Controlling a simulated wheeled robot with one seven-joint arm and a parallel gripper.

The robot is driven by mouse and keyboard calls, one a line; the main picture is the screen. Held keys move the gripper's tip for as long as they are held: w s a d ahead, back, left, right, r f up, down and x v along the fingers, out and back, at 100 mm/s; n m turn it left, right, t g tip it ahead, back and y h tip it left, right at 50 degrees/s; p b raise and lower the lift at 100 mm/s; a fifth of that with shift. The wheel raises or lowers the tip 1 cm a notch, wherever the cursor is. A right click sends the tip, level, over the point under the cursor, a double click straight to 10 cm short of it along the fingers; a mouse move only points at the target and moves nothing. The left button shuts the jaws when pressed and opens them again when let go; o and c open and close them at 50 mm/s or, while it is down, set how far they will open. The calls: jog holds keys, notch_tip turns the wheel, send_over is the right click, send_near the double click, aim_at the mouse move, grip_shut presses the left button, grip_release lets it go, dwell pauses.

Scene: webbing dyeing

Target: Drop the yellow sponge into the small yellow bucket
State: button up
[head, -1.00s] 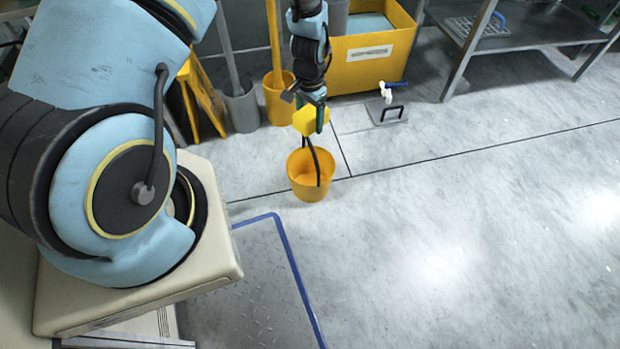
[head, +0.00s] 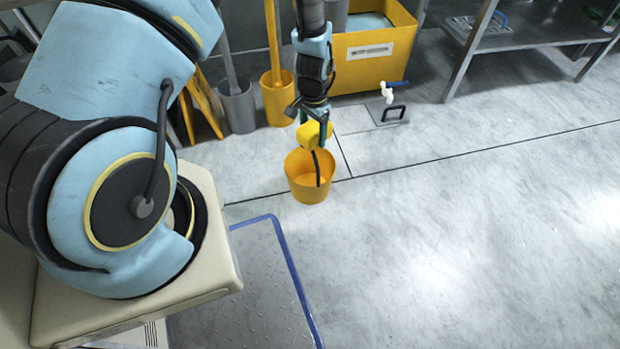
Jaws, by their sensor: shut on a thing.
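The small yellow bucket (head: 311,190) stands upright on the grey floor, in the middle of the head view. A dark strap-like handle shows across its open mouth. My gripper (head: 313,133) points down above the bucket's far side and is shut on the yellow sponge (head: 308,136). The sponge hangs close above the bucket's far rim and overlaps it in the picture. I cannot tell whether it touches the rim. Part of the sponge is hidden behind the gripper fingers.
A large yellow bin (head: 377,68) with a label stands behind. A grey holder (head: 240,110) and a yellow holder (head: 277,102) with poles stand left of it. A floor plate with a tap (head: 387,92) lies right. A metal shelf (head: 520,38) is at back right. The right floor is clear.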

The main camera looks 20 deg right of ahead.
jog(key=o, duration=1.1)
notch_tip(320, 180, up, 11)
jog(key=shift+f+p, duration=0.1)
jog(key=shift+p, duration=1.1)
